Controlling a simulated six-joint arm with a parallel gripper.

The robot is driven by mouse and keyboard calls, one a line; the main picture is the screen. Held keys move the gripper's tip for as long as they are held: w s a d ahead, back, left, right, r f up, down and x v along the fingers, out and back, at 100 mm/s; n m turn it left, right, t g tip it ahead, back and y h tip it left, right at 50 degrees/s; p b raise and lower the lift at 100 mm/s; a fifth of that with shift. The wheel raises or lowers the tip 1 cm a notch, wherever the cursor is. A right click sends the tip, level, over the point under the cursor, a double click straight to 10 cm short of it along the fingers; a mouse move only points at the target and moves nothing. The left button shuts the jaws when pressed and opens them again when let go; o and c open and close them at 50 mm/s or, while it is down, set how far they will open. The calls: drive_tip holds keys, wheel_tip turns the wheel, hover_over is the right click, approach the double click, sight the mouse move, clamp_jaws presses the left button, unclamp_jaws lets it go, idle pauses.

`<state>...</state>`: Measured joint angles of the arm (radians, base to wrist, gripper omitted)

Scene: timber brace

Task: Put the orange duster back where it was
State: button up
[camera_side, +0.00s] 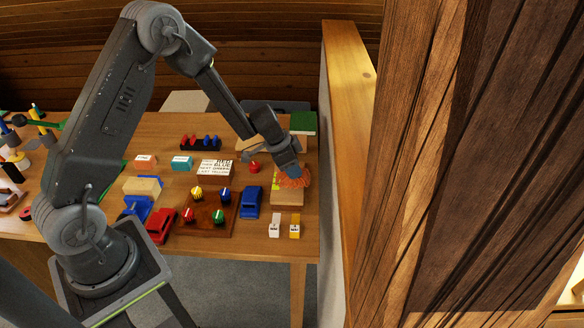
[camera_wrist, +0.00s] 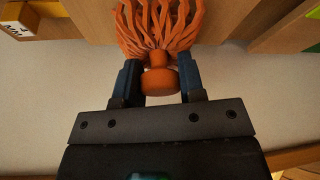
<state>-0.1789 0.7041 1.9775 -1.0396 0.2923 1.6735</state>
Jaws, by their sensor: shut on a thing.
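The orange duster (camera_wrist: 160,35) has a round knob and a head of thick orange strands. In the wrist view my gripper (camera_wrist: 160,80) is shut on it near the knob, with one dark finger on each side. In the side view the duster (camera_side: 294,179) shows at the tip of my gripper (camera_side: 289,172), over or at a light wooden block (camera_side: 287,196) near the right end of the table. I cannot tell whether it touches the block. Its earlier place is not marked in these frames.
A blue car (camera_side: 251,202) and a board with coloured knobs (camera_side: 207,216) lie left of the block. White and yellow switches (camera_side: 284,228) sit in front. A red knob (camera_side: 254,167) is close by. A wooden post and wall (camera_side: 352,90) bound the table's right side.

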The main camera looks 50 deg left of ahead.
drive_tip(key=shift+f, duration=0.25)
drive_tip(key=shift+f, duration=0.1)
drive_tip(key=o, duration=0.9)
drive_tip(key=s+d+r, duration=0.1)
drive_tip(key=s+r, duration=0.3)
drive_tip(key=r, duration=0.5)
drive_tip(key=s+d+r, duration=0.1)
drive_tip(key=s+r, duration=0.3)
drive_tip(key=r, duration=0.5)
drive_tip(key=s+d+r+n, duration=0.1)
drive_tip(key=s+r+n, duration=0.1)
drive_tip(key=s, duration=0.4)
drive_tip(key=s+d+r+n+t+y, duration=0.1)
drive_tip(key=s+d+r+n, duration=0.1)
drive_tip(key=s+r, duration=0.2)
drive_tip(key=s+d+r+n+y, duration=0.1)
drive_tip(key=s+d+r, duration=0.1)
drive_tip(key=s, duration=0.8)
drive_tip(key=shift+s+r+n+t, duration=0.25)
drive_tip(key=shift+r+n+t, duration=0.05)
drive_tip(key=shift+r+n, duration=0.1)
